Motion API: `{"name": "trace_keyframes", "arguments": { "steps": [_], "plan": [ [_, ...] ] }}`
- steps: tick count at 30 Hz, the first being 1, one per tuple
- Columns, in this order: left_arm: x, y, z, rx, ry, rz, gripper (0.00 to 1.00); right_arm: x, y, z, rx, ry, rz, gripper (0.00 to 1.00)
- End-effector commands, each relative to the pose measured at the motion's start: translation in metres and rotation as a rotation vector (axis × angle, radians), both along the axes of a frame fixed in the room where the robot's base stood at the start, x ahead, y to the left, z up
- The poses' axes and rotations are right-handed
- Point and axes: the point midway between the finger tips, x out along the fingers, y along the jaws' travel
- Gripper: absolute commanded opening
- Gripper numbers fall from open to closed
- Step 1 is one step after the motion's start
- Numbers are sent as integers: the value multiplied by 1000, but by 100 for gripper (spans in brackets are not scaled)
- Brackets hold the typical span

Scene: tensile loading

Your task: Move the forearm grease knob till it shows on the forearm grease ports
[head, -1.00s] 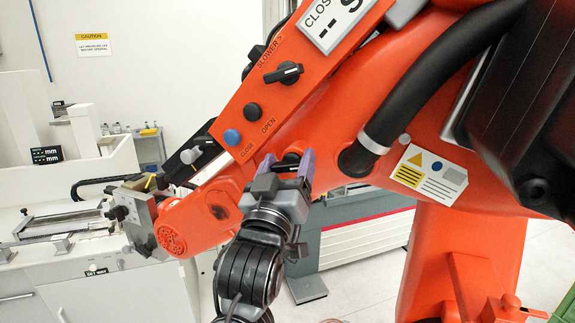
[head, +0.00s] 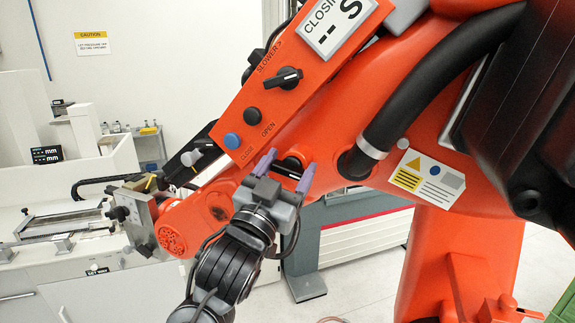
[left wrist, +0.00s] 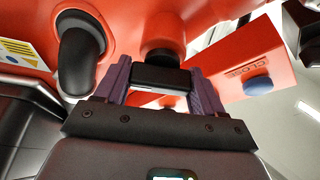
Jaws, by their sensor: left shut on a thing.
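The forearm grease knob (head: 287,172) is a black bar knob on my orange forearm-like housing, partly hidden by the fingers. My left gripper (head: 289,165) has its purple fingers on either side of this knob and is shut on it. The knob's bar tilts down to the right in the head view. In the left wrist view the knob (left wrist: 162,76) sits between the two purple fingers of the left gripper (left wrist: 160,70), below a round black base. I cannot make out any grease port marks beside the knob. My right gripper is not in view.
Above left on the orange arm are a blue CLOSE button (head: 232,141), a black OPEN button (head: 252,116), a SLOWER dial (head: 284,78) and a display (head: 339,24). A thick black hose (head: 410,95) passes right of the knob. A warning label (head: 427,178) is farther right.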

Motion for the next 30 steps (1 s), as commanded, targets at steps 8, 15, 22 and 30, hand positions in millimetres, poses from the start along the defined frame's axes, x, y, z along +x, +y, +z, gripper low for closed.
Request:
{"name": "trace_keyframes", "arguments": {
  "steps": [8,15,22,30],
  "plan": [
    [1,1,2,251,-94,4,38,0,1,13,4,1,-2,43],
    [1,0,1,455,-172,3,38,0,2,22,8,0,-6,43],
    [1,0,0,611,-232,4,38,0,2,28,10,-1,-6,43],
    [0,-1,-1,719,-274,3,38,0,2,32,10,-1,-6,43]
  ]
}}
